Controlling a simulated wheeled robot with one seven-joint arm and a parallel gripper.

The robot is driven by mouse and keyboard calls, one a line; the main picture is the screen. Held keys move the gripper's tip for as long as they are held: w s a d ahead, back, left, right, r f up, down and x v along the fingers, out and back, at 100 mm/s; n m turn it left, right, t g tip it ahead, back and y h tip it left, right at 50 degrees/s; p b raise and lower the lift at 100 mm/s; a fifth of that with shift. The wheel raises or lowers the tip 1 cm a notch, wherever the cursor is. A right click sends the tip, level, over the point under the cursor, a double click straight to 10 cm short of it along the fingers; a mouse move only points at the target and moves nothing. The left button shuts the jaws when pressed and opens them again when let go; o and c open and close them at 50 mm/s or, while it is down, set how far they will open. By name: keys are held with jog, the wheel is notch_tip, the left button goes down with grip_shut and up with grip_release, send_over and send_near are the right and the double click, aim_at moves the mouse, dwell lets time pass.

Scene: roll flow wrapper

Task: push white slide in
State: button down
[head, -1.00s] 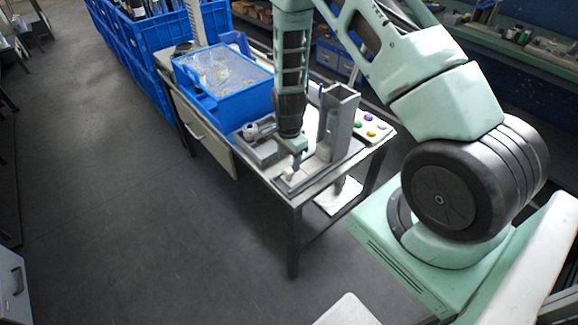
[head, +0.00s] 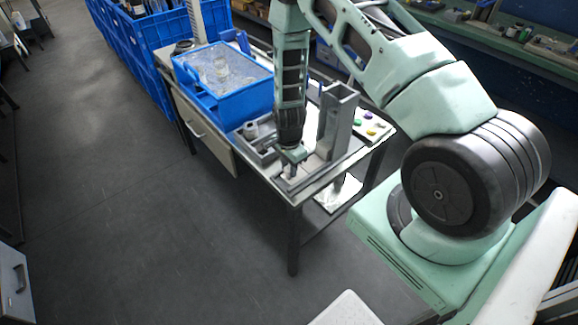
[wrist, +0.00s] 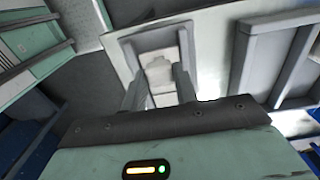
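The white slide (wrist: 159,76) lies in a grey channel of the metal fixture on the table corner. In the wrist view it shows between and beyond my two fingers. My gripper (wrist: 160,92) points down over the channel, its two grey fingers apart with a gap between them. In the head view my gripper (head: 291,168) is low over the fixture, left of the upright grey channel post. There the slide is mostly hidden by my gripper. I cannot tell whether the fingertips touch the slide.
The upright grey post (head: 335,122) stands close to the right of my gripper. A panel with coloured buttons (head: 371,127) lies behind it. A blue bin (head: 228,96) sits on the table (head: 318,185) to the left. The floor in front is clear.

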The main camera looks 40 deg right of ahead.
jog(key=b, duration=0.3)
send_over(312, 163)
jog(key=shift+a+f, duration=0.1)
jog(key=shift+a, duration=0.25)
jog(key=shift+d, duration=0.3)
jog(key=c, duration=1.1)
grip_release()
jog(key=shift+d, duration=0.1)
jog(key=shift+r, duration=0.35)
notch_tip(312, 163, up, 17)
jog(key=shift+f+b, duration=0.1)
jog(key=shift+b, duration=0.9)
